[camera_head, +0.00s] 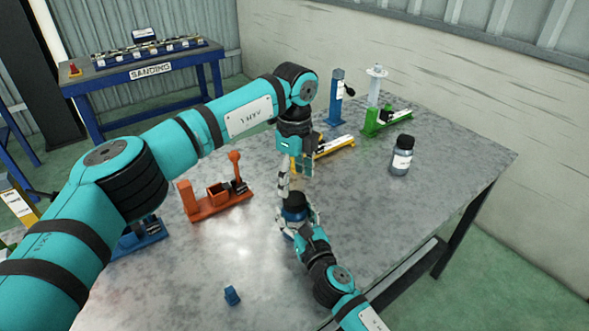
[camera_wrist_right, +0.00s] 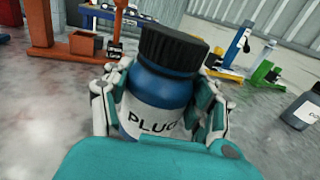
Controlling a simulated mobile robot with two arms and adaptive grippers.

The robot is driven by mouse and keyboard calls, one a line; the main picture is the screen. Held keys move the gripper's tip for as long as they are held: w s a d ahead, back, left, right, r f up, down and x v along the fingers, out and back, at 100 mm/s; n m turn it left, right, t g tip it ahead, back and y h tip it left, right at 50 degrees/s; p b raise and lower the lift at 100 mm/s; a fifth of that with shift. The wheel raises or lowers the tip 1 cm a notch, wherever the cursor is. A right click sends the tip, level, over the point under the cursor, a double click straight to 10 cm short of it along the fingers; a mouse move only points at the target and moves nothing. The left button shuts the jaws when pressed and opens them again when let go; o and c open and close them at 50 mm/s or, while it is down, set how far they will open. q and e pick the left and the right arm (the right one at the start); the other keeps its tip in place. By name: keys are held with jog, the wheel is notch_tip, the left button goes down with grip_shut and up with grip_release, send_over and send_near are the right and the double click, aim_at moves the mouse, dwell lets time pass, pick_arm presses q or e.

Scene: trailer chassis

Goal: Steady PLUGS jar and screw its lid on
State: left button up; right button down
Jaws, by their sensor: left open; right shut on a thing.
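The PLUGS jar (camera_wrist_right: 155,105) is a blue jar with a white label, upright in the right wrist view. A black ribbed lid (camera_wrist_right: 172,50) sits on its top; I cannot tell how tight it is. My right gripper (camera_wrist_right: 160,100) is shut around the jar's body, one finger on each side. In the head view the jar (camera_head: 294,208) is partly hidden by the grippers. My left gripper (camera_head: 289,183) is open and points down just above the jar; its fingers are small and partly hidden there, and it does not show in the right wrist view.
A second dark jar with a black lid (camera_head: 402,157) stands at the right. A small blue block (camera_head: 232,296) lies near the front. The table between is clear.

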aim_at(294, 198)
pick_arm(q)
notch_tip(294, 198, down, 6)
dwell(0.4)
